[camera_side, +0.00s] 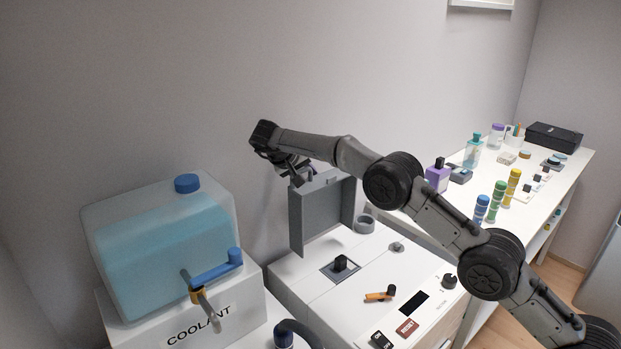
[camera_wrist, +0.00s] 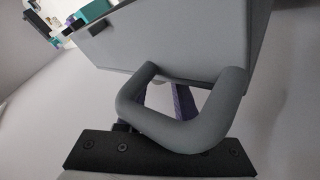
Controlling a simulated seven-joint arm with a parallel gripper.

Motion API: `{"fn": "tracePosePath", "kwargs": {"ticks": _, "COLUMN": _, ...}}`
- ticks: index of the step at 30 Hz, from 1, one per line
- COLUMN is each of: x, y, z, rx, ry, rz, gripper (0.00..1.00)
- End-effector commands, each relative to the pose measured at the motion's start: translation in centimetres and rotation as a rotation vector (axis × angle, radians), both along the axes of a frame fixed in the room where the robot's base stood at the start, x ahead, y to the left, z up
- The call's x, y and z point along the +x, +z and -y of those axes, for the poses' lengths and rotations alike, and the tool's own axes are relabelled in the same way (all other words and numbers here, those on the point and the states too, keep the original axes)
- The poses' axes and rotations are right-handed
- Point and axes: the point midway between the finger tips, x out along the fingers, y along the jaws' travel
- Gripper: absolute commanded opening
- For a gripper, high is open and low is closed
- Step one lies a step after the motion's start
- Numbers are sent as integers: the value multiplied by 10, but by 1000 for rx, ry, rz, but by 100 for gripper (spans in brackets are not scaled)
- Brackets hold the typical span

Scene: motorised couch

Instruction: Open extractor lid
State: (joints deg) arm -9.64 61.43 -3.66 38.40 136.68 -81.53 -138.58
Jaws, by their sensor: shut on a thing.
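The extractor lid (camera_side: 322,212) is a grey panel standing raised, close to upright, above the white machine (camera_side: 318,292). In the wrist view the lid (camera_wrist: 180,40) fills the upper middle, with its grey loop handle (camera_wrist: 190,130) towards me. My gripper (camera_side: 300,174) is at the lid's top edge in the side view. It is shut on the handle, with a dark gripper part (camera_wrist: 160,155) just below the loop. The fingertips are mostly hidden by the arm and handle. A black knob (camera_side: 340,263) sits in a square recess on the machine top in front of the lid.
A coolant tank (camera_side: 160,250) with a blue cap and blue-handled tap stands left of the machine. The machine top also bears an orange-tipped lever (camera_side: 380,294) and a red button (camera_side: 407,327). A white table (camera_side: 535,205) with bottles stands at the right. The wall is close behind.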

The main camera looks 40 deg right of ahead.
Motion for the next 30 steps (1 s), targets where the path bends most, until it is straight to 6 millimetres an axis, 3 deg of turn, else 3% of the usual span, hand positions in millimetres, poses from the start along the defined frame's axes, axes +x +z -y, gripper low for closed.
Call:
{"fn": "tracePosePath", "kwargs": {"ticks": 1, "x": 1, "y": -9, "z": -6, "rx": 9, "ry": 6, "rz": -20, "gripper": 0}}
{"fn": "tracePosePath", "kwargs": {"ticks": 25, "x": 4, "y": -10, "z": -6, "rx": 10, "ry": 3, "rz": -55, "gripper": 0}}
{"fn": "tracePosePath", "kwargs": {"ticks": 26, "x": 4, "y": -10, "z": -6, "rx": 9, "ry": 4, "rz": -56, "gripper": 37}}
{"fn": "tracePosePath", "kwargs": {"ticks": 30, "x": 4, "y": -10, "z": -5, "rx": 9, "ry": 3, "rz": -54, "gripper": 62}}
